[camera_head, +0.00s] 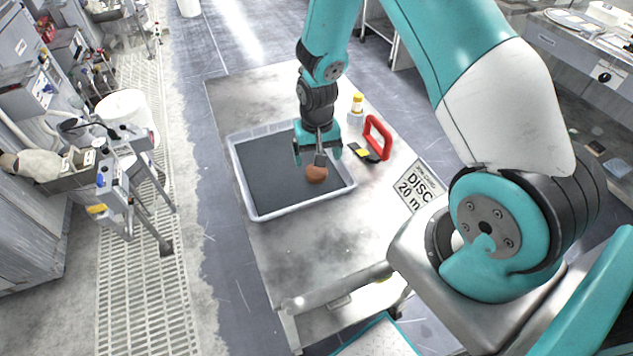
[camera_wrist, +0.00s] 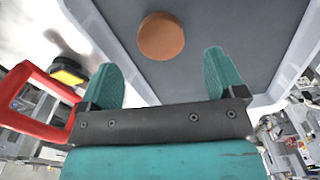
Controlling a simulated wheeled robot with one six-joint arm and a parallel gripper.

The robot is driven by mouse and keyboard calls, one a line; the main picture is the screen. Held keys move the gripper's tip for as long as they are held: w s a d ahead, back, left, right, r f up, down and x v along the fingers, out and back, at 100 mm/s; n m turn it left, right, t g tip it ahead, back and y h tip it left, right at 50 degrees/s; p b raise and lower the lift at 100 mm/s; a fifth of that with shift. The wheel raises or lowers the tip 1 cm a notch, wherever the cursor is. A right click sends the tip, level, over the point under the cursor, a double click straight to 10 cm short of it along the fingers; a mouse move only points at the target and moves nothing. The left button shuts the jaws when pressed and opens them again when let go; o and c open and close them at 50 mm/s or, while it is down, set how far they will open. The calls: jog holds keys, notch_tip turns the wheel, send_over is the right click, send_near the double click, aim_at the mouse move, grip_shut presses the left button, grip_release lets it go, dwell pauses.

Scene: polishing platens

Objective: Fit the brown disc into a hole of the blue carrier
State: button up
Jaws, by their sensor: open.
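The brown disc (camera_head: 316,173) lies flat in the grey-floored tray (camera_head: 262,214), towards its right side. It also shows whole in the wrist view (camera_wrist: 161,36), ahead of the fingers. My gripper (camera_head: 318,150) is over the right part of the tray, just above and beside the disc. In the wrist view its two teal fingers (camera_wrist: 163,75) are spread apart with nothing between them. The disc looks clear of both fingers. The blue carrier is not seen in either view.
The tray stands on a metal table (camera_head: 290,262). Right of it are a red handle (camera_head: 377,137), a yellow-capped bottle (camera_head: 356,106), a small black-and-yellow item (camera_head: 361,152) and a disc label sign (camera_head: 414,188). The table's front part is clear.

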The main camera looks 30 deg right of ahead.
aim_at(317, 171)
notch_tip(317, 171, down, 6)
jog(key=b, duration=0.4)
jog(key=shift+r, duration=0.3)
jog(key=c, duration=1.1)
